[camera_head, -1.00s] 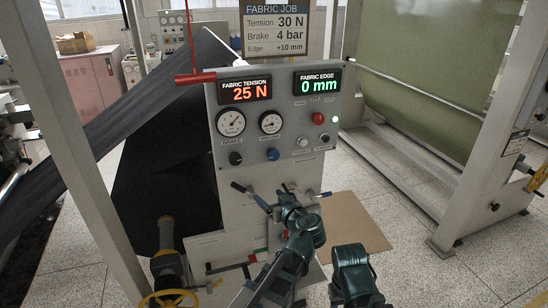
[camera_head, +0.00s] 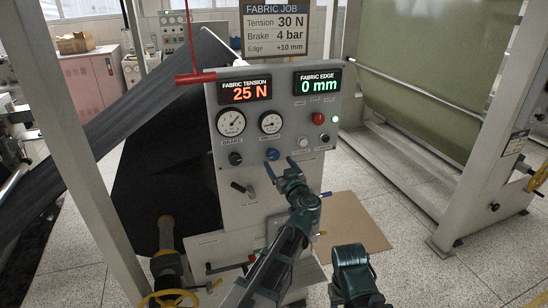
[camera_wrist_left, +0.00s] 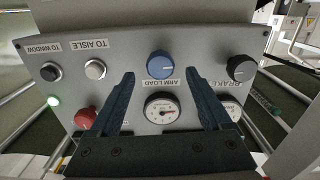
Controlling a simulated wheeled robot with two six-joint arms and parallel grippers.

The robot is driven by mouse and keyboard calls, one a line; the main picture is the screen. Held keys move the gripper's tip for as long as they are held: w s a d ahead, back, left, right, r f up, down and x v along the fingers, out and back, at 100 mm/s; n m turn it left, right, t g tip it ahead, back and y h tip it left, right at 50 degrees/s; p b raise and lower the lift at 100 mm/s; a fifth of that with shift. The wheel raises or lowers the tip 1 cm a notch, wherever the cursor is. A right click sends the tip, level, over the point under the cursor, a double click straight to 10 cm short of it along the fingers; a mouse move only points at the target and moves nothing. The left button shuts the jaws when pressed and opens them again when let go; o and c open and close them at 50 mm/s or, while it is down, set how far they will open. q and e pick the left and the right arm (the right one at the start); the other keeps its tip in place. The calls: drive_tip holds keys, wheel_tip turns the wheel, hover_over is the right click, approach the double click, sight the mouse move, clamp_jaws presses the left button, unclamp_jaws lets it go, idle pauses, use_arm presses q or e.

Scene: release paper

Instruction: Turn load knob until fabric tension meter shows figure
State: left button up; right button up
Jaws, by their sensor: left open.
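The blue load knob (camera_head: 272,154), marked ARM LOAD, is on the front of the grey control panel (camera_head: 285,104). The knob (camera_wrist_left: 160,65) also shows in the left wrist view, between the fingertips in the picture. The fabric tension meter (camera_head: 245,91) reads 25 N in orange. My left gripper (camera_head: 281,165) is open and empty, just below the knob in the head view. Its two fingers (camera_wrist_left: 158,75) frame the knob without visible contact.
The job sign (camera_head: 276,28) reads tension 30 N, brake 4 bar, edge +10 mm.

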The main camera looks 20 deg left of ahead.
sight(274, 157)
use_arm(q)
drive_tip(key=shift+x, duration=2.75)
clamp_jaws()
drive_tip(key=shift+s+m, duration=0.1)
drive_tip(key=shift+m, duration=1)
unclamp_jaws()
drive_tip(key=v, duration=1.3)
drive_tip(key=shift+s+d, duration=0.25)
drive_tip(key=shift+s, duration=0.05)
